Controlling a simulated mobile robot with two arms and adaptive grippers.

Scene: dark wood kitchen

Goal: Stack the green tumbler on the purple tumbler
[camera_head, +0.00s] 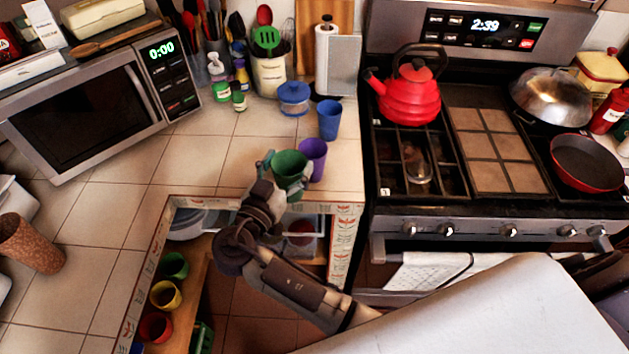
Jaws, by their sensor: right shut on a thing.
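The green tumbler (289,167) is held near the front edge of the tiled counter, its open mouth facing up and a little tilted. My right gripper (283,176) is shut on it, with fingers on its left and right sides. The purple tumbler (314,155) stands on the counter just behind and to the right of the green one, partly hidden by it. The green tumbler is beside the purple one in the picture, not on top of it. Whether they touch, I cannot tell. My left gripper is not in view.
A blue tumbler (329,119) stands behind the purple one. A blue-lidded jar (294,98) and utensil crock (270,75) are further back. The stove (455,225) with a red kettle (410,95) is at right. A microwave (90,105) is at left. Several cups sit on a lower shelf (190,300).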

